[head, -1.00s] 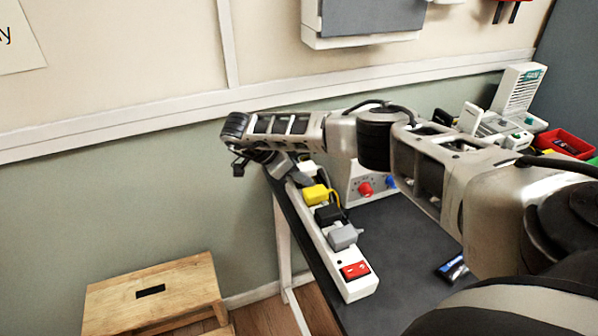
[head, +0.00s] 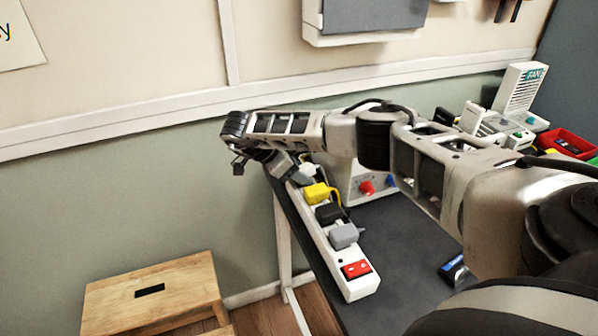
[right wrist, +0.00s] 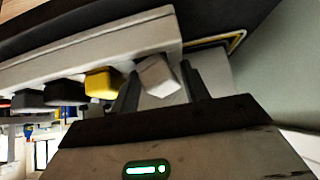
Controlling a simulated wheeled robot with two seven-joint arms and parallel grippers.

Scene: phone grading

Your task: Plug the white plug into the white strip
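The white strip (head: 361,288) lies along the left edge of the dark table, with a red switch at its near end. The white plug (head: 307,173) is at the strip's far end, beyond the yellow plug. In the right wrist view the white plug (right wrist: 160,76) sits tilted against the strip (right wrist: 95,52), between my fingers. I cannot tell whether its pins are in. My right gripper (right wrist: 160,88) looks open around the plug. In the head view the right gripper (head: 280,167) is partly hidden by its own wrist. My left gripper is out of view.
Yellow (head: 317,193), black (head: 328,214) and grey (head: 344,236) plugs stand in the strip. A white box with red and blue knobs (head: 352,178) is close to its right. A wooden stool (head: 155,290) stands on the floor at left.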

